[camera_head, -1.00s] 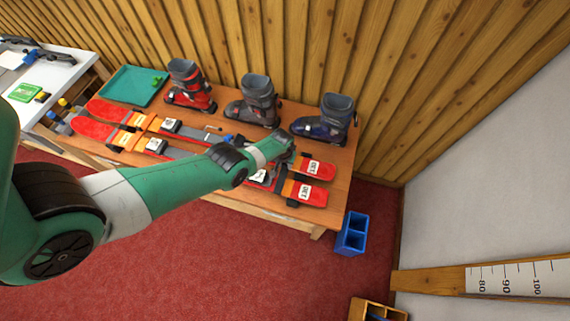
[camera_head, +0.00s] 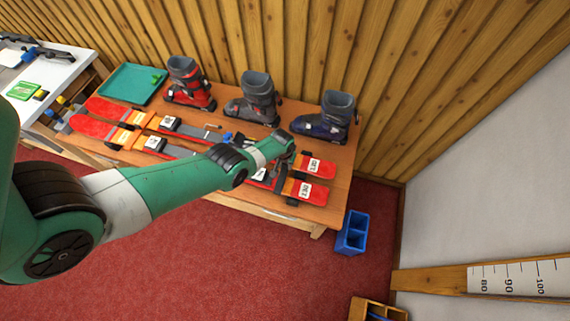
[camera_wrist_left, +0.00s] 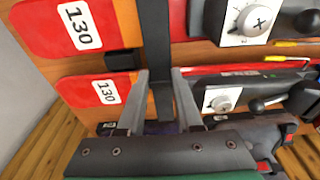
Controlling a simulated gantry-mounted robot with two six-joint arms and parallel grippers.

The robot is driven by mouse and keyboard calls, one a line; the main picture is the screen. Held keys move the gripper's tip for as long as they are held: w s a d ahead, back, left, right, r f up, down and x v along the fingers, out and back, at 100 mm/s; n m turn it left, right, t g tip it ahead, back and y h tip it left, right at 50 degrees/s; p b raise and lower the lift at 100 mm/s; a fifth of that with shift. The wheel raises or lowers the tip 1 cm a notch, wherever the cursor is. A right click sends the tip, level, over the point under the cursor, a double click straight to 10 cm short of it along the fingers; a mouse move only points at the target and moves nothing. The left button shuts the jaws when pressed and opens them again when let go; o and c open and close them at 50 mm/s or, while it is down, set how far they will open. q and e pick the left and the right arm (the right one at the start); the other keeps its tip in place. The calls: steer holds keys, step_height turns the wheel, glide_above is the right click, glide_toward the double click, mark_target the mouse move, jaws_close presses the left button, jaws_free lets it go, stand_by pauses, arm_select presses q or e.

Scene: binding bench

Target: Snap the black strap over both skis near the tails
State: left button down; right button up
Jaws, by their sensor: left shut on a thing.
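Two red and orange skis lie side by side along the wooden table. The far ski (camera_head: 318,167) and near ski (camera_head: 307,191) have their tails at the right end, with white number labels. Both tails show at left in the left wrist view. My left gripper (camera_head: 286,152) is over the skis, just inboard of the tails. In the left wrist view its fingers (camera_wrist_left: 161,88) are shut on the black strap (camera_wrist_left: 154,40), which runs from between them across the upper ski. The gripper hides part of the strap, so I cannot tell whether its end is fastened. My right gripper is not in view.
Three ski boots stand behind the skis, the nearest to my gripper being the blue one (camera_head: 325,127). A green tray (camera_head: 132,84) lies at the table's back left. A blue bin (camera_head: 352,235) stands on the floor at right. Ski bindings (camera_wrist_left: 245,22) are beside my fingers.

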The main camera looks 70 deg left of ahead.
mark_target(285, 165)
arm_select(q)
steer(key=shift+f+b, duration=1.35)
steer(key=shift+f, duration=0.1)
steer(key=c, duration=0.5)
jaws_free()
steer(key=shift+o, duration=0.2)
steer(key=o, duration=0.4)
steer(key=shift+o, duration=0.2)
steer(key=shift+r, duration=0.2)
step_height(285, 165, up, 10)
steer(key=p, duration=1)
steer(key=shift+f, duration=0.1)
